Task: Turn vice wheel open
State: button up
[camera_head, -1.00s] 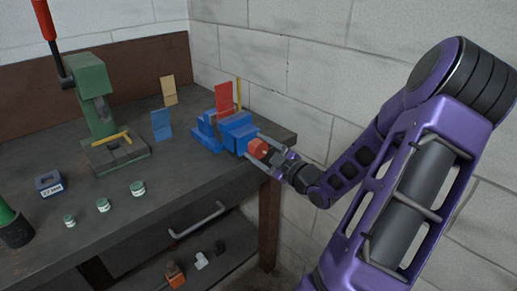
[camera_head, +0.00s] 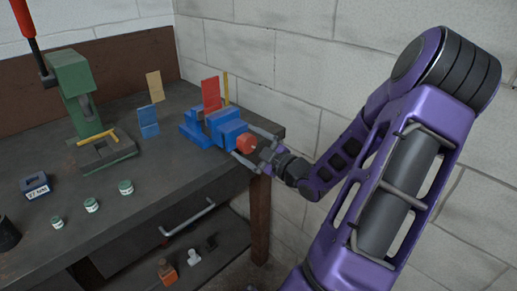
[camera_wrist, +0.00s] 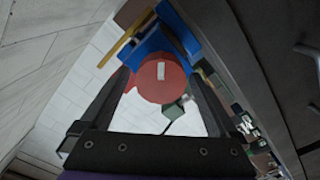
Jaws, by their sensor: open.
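The blue vice (camera_head: 222,127) is at the right end of the bench, with its red wheel (camera_head: 246,143) facing my arm. In the wrist view the red wheel (camera_wrist: 163,80) shows as a round disc with a white mark, in front of the blue vice body (camera_wrist: 158,42). My gripper (camera_head: 254,146) is at the wheel, with its fingers spread to either side of it. In the wrist view my gripper's fingers (camera_wrist: 160,92) are open, with the wheel between and beyond them. I cannot tell whether either finger touches the wheel.
A red upright plate (camera_head: 211,94) and a thin yellow strip (camera_head: 226,88) stand by the vice. A green press (camera_head: 80,95), several small green jars (camera_head: 92,205) and a drawer handle (camera_head: 188,218) are to the left. The block wall (camera_head: 265,65) is close behind my arm.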

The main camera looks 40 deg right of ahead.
jog(key=s+d+p, duration=0.1)
jog(key=s, duration=1.6)
jog(key=shift+d, duration=0.15)
